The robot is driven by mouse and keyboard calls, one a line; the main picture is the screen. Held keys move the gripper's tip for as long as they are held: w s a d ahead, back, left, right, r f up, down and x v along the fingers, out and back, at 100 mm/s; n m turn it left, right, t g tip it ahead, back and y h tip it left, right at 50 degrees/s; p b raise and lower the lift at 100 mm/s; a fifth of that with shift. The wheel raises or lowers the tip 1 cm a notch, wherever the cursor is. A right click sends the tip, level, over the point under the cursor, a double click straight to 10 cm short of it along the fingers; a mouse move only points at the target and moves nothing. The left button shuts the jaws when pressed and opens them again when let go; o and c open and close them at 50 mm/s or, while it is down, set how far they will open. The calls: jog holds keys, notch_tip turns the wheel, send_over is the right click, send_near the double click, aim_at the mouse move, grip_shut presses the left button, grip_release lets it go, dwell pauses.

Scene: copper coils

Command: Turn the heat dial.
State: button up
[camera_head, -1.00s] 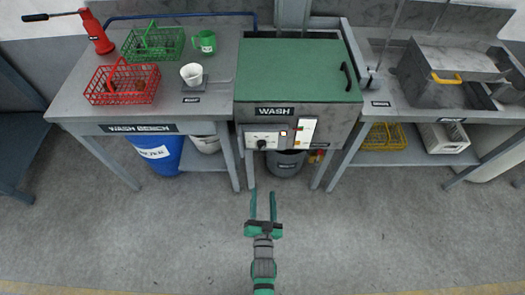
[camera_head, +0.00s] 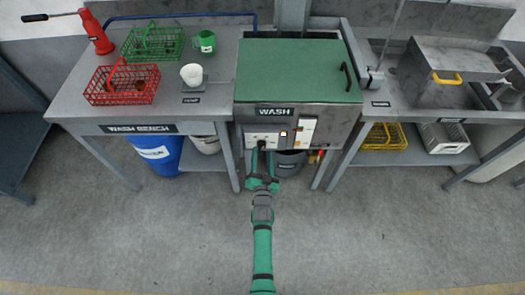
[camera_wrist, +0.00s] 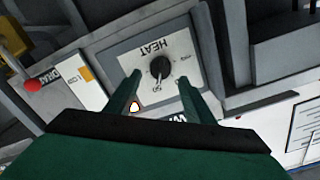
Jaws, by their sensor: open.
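The heat dial is a small black knob (camera_wrist: 160,67) on a light plate marked HEAT (camera_wrist: 150,48) in the wrist view. The plate is on the front of the WASH machine (camera_head: 298,75), which has a green lid. My gripper (camera_wrist: 158,88) is open, with one green finger on each side of the dial in the picture. I cannot tell whether the fingers touch it.
A lit indicator (camera_wrist: 134,106) and a red knob (camera_wrist: 32,85) are near the dial. The wash bench (camera_head: 215,110) on the left holds a red basket (camera_head: 122,88), green basket and cups. A dark bucket (camera_head: 290,163) stands under the machine. The floor in front is clear.

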aim_at(262, 146)
jog(key=shift+w, duration=1.4)
jog(key=c, duration=1.1)
jog(key=shift+o, duration=0.2)
